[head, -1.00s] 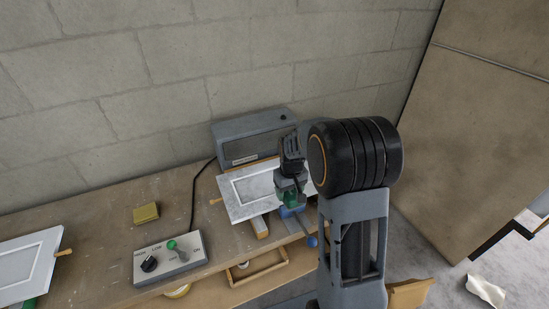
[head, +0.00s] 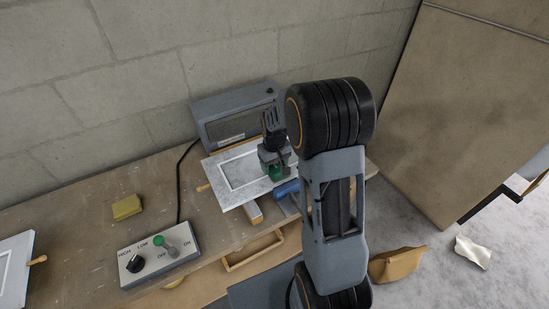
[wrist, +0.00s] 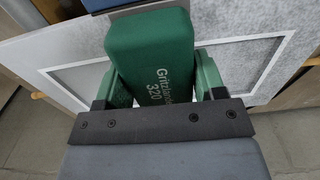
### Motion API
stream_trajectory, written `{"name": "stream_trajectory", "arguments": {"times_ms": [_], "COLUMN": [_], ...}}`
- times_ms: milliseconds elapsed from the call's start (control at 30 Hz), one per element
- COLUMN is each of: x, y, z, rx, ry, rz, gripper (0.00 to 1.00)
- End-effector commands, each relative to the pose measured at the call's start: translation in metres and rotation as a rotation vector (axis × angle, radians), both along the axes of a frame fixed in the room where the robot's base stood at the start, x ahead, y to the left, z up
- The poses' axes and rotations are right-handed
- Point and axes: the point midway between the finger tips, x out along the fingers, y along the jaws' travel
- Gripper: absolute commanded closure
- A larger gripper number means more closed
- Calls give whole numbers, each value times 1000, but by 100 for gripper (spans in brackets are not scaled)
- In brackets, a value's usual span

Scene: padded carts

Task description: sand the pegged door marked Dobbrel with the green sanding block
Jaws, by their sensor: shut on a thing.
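My gripper (head: 275,168) is shut on the green sanding block (wrist: 150,62), which reads "320" in the wrist view. In the head view the green block (head: 276,174) is at the right part of a white panelled door (head: 228,172), low over or touching it; I cannot tell which. The door has a wooden peg (head: 203,187) at its left edge and rests on wooden supports on the bench. In the wrist view the door (wrist: 40,48) spreads behind the block, its surface mottled grey-white. No Dobbrel marking is readable on it.
A grey box (head: 235,117) stands behind the door. A switch box (head: 160,255) with a knob and green-tipped lever, a yellow sponge-like block (head: 126,207) and a second pegged door (head: 14,268) are to the left. A blue cylinder (head: 287,188) lies close by my gripper.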

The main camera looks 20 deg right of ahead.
Motion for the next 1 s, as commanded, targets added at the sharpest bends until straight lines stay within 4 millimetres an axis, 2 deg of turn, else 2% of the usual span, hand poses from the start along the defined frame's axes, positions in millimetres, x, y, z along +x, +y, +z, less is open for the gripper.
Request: {"name": "stream_trajectory", "arguments": {"times_ms": [300,367,767,1000], "x": [0,1,2,1], "y": [-1,-7,-34,-12], "z": [-39,-30,-34,-35], "rx": [1,-1,0,1], "ry": [3,-2,1,2], "rz": [-1,0,13,12], "gripper": [55,59,59,58]}}
